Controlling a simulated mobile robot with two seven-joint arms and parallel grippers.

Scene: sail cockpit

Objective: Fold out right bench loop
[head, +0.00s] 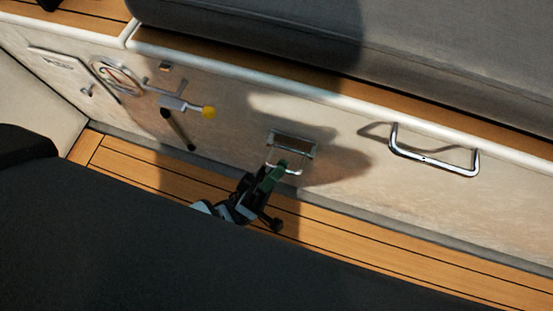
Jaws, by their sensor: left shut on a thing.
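A small chrome bench loop (294,171) hangs on a dark recessed plate (294,142) in the pale bench front, in the middle of the head view. The loop's lower bar stands a little off the panel. My left gripper (272,175), dark with green fingertips, comes up from below and is shut on the loop's lower left part. The fingertips hide that part of the loop. My right gripper is not in view.
A larger chrome handle (432,163) sticks out from the panel at right. A yellow-knobbed lever (208,112) and a round fitting (117,77) sit at left. A grey cushion (400,45) lies above; a wooden floor (350,235) runs below.

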